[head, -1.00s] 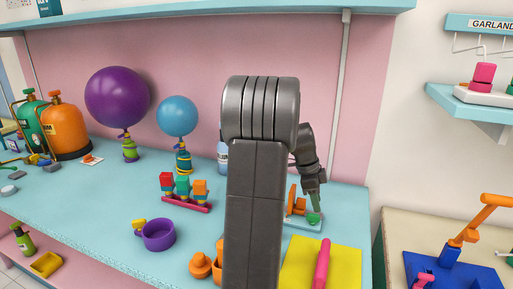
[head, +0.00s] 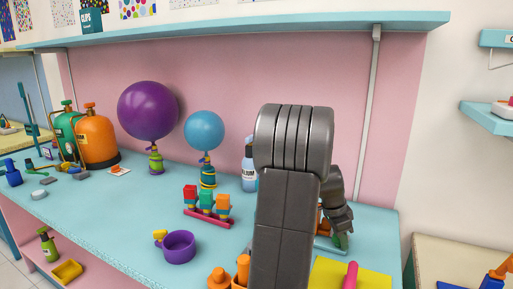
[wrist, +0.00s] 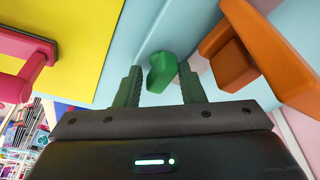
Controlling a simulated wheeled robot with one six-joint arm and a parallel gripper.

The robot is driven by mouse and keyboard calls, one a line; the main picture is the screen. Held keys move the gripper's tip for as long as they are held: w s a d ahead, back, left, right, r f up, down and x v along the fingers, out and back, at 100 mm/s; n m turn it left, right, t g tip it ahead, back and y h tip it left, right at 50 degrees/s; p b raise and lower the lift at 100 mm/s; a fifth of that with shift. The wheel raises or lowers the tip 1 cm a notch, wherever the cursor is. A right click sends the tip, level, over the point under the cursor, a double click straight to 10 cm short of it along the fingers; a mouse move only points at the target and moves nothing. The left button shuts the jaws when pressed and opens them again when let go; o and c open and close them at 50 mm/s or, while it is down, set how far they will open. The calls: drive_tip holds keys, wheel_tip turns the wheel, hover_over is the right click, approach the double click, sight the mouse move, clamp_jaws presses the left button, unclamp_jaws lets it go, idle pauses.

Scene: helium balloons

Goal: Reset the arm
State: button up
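My gripper (wrist: 160,88) points down over the right part of the blue worktop (head: 140,215). In the wrist view its two fingers stand apart. A small green piece (wrist: 162,72) shows between the fingertips, with gaps visible on both sides. In the head view the green piece (head: 341,241) lies just under my gripper, whose fingers are hard to make out there. My grey arm covers the middle of the head view.
An orange part (wrist: 232,50) stands close right of my gripper in the wrist view. A yellow sheet (head: 375,275) with a pink handle (head: 350,276) lies in front. A purple balloon (head: 148,110), blue balloon (head: 204,130), block rack (head: 207,217) and purple cup (head: 179,247) are left.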

drive_tip(key=shift+a+f+n+t+p, duration=0.15)
drive_tip(key=shift+n+t+p, duration=0.15)
drive_tip(key=shift+n, duration=0.5)
